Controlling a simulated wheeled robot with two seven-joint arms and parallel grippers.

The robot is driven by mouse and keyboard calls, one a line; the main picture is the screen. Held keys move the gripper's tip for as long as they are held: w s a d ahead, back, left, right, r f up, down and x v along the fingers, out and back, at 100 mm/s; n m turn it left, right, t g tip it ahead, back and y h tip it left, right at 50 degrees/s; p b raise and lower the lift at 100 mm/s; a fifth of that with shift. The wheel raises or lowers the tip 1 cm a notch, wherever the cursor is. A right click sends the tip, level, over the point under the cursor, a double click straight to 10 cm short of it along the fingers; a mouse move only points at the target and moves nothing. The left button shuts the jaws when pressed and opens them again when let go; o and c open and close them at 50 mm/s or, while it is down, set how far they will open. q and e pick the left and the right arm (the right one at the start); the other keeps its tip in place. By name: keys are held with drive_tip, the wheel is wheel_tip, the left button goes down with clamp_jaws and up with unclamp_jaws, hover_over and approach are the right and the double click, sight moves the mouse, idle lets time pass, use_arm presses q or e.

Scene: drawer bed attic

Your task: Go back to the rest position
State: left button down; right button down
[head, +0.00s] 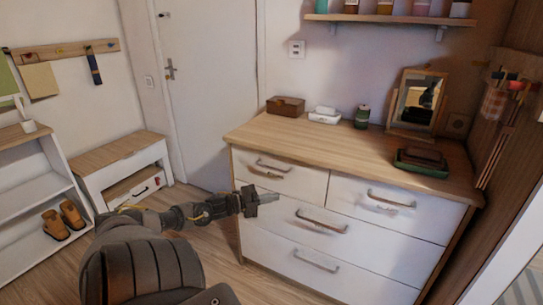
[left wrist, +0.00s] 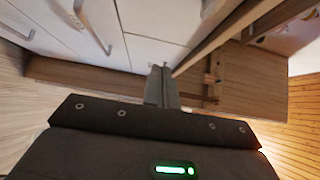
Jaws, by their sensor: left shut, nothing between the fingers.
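My left arm reaches in from the bottom left of the head view. I cannot tell whether the fingertips touch the drawer front. The closed fingers (left wrist: 160,84) also show in the left wrist view, with white drawer fronts and handles at the upper left. All the dresser drawers look closed. My right gripper is not in view.
A white bench (head: 119,158) and a shelf with tan shoes (head: 64,220) stand left. Floor is open between.

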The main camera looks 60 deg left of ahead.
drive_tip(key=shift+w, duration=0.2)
